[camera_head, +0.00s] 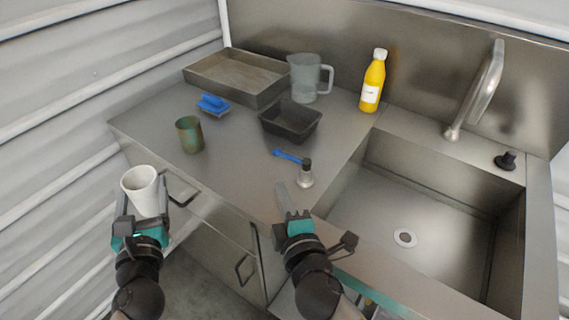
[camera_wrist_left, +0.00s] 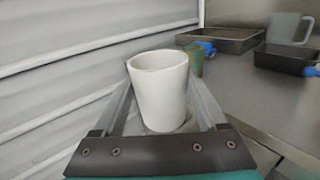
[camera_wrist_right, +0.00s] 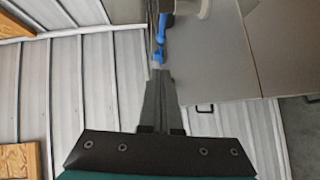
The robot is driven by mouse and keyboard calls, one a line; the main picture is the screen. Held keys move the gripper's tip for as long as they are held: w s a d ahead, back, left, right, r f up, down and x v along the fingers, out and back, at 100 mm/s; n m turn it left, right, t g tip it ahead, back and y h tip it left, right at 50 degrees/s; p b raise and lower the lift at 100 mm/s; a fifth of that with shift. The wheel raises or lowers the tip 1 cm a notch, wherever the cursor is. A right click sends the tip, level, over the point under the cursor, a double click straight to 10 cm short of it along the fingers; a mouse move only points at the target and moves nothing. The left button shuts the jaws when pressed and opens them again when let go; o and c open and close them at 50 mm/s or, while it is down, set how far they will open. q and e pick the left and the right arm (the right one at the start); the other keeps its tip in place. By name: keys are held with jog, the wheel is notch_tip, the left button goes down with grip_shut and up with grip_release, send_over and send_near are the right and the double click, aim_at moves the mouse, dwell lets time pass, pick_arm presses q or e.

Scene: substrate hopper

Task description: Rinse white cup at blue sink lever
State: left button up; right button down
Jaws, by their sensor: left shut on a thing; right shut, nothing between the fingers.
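The white cup (camera_head: 141,188) is upright between the fingers of my left gripper (camera_head: 143,200), held in front of the counter's left front edge. The left wrist view shows the cup (camera_wrist_left: 160,88) with its open rim up; its inside bottom is hidden. The blue lever (camera_head: 287,156) sticks out left from a metal fitting (camera_head: 305,179) with a dark top, on the counter left of the sink (camera_head: 440,215). My right gripper (camera_head: 281,192) is shut and empty, just in front of the lever. In the right wrist view the lever (camera_wrist_right: 160,42) appears beyond the fingertips (camera_wrist_right: 160,75).
A green-brown cup (camera_head: 189,135), blue brush (camera_head: 213,103), metal tray (camera_head: 235,90), dark bin (camera_head: 290,125), clear jug (camera_head: 304,80) and yellow bottle (camera_head: 373,82) stand on the counter. The faucet (camera_head: 478,90) and a black knob (camera_head: 506,160) are behind the sink, which looks empty.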

aim_at(284, 156)
pick_arm(q)
jog(key=shift+f+b, duration=0.4)
pick_arm(e)
jog(key=x, duration=0.6)
jog(key=shift+w+a, duration=0.15)
jog(key=shift+w, duration=0.25)
jog(key=shift+w+d+f, duration=0.15)
jog(key=shift+w+d, duration=0.25)
jog(key=shift+w, duration=0.1)
jog(key=shift+w+d+f, duration=0.2)
jog(key=shift+w+d, duration=0.15)
jog(key=shift+w, duration=0.15)
pick_arm(q)
jog(key=shift+f, duration=0.1)
pick_arm(e)
jog(key=shift+w+d+f, duration=0.1)
jog(key=shift+w+d, duration=0.25)
jog(key=shift+w, duration=0.15)
pick_arm(q)
jog(key=shift+a, duration=0.1)
pick_arm(e)
jog(key=shift+w+d, duration=0.25)
jog(key=shift+w, duration=0.25)
pick_arm(q)
jog(key=shift+s, duration=0.1)
